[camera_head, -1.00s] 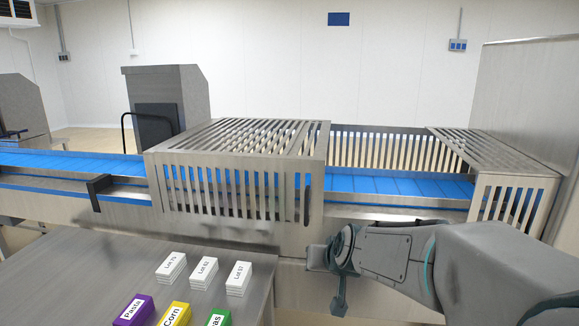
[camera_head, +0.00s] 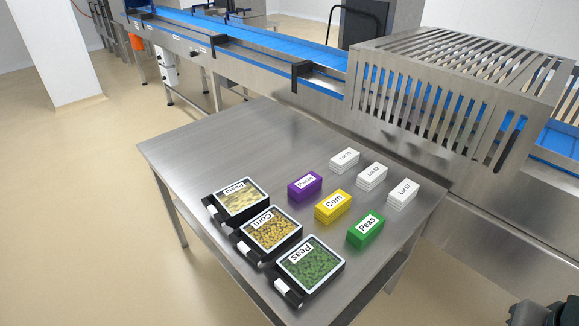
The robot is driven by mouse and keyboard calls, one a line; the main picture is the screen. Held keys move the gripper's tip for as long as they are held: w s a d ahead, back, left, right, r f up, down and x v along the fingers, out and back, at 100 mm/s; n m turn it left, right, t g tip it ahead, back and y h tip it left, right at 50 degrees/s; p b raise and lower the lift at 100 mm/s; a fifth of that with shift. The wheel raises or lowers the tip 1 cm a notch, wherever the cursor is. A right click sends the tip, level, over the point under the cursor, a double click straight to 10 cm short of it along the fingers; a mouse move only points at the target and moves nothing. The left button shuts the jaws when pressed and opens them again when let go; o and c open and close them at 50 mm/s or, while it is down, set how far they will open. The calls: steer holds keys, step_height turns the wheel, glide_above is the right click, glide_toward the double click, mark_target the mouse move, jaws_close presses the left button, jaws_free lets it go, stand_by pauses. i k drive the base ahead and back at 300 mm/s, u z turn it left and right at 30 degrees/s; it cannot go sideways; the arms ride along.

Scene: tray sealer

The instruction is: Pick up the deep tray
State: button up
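Three black trays lie on the near left part of the steel table: one labelled Pasta (camera_head: 239,200), one labelled Corn (camera_head: 270,233) and one labelled Peas (camera_head: 310,268). Each shows its food through the top and has a white tag at its lower left side. I cannot tell from this view which tray is the deep one. Part of my gripper (camera_head: 545,312) shows at the bottom right corner, cut off by the frame edge. It is well to the right of the trays, and its fingers cannot be made out.
The steel table (camera_head: 210,150) also holds purple (camera_head: 304,187), yellow (camera_head: 333,206) and green (camera_head: 365,229) label stacks and white lot stacks (camera_head: 371,177). Behind it runs a blue conveyor (camera_head: 290,45) with a slatted guard (camera_head: 440,100). The table's left part and the floor at left are clear.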

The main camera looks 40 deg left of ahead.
mark_target(239, 201)
steer(key=u, duration=2.5)
steer(key=k, duration=0.6)
steer(key=u, duration=0.85)
steer(key=i, duration=2.05)
steer(key=z, duration=1.5)
steer(key=i, duration=0.55)
steer(key=z, duration=0.45)
